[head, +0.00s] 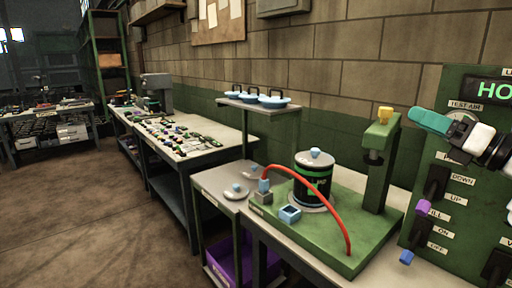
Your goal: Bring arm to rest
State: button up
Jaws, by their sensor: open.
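My gripper (430,121) reaches in from the right edge, with teal fingers and a white and black wrist behind them. It points left, in front of the panel (465,215), near its TEST AIR label. The jaws are open, and I see nothing held in them. The gap between the fingers is hard to see from this side. The gripper appears apart from the green test stand (379,160) to its left.
The panel has a purple-tipped lever (434,187) and a blue-tipped lever (412,249). A black canister (314,180) and a red hose (334,205) occupy the green base (370,235). A shelf (258,106) holds blue lids. Open floor (95,220) lies left.

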jog(key=w+a+f+m+t+h, duration=0.1)
jog(key=a+f+m+t+h, duration=0.2)
jog(key=m, duration=0.5)
jog(key=w+a+f+m+t+h, duration=0.1)
jog(key=w+a+m+h, duration=0.15)
jog(key=a+m, duration=0.45)
jog(key=s+f+m+g+h, duration=0.3)
jog(key=s+f+m, duration=0.35)
jog(key=f, duration=0.65)
jog(key=s+f+m+g+h, duration=0.2)
jog(key=s+f+m+g, duration=0.15)
jog(key=f+m, duration=0.8)
jog(key=s+a+f+m+g, duration=0.1)
jog(key=s+f+m+g, duration=0.4)
jog(key=s+f, duration=1.15)
jog(key=s+d+f+g, duration=0.1)
jog(key=s+f+g, duration=0.1)
jog(key=s, duration=0.4)
jog(key=s+d+f+m+g+h, duration=0.1)
jog(key=s+f+g, duration=0.2)
jog(key=s, duration=0.3)
jog(key=s+d+f+g, duration=0.1)
jog(key=s+f+g, duration=0.2)
jog(key=s, duration=0.3)
jog(key=shift+s+d+f, duration=0.25)
jog(key=shift+s+f, duration=0.15)
jog(key=shift+f, duration=0.4)
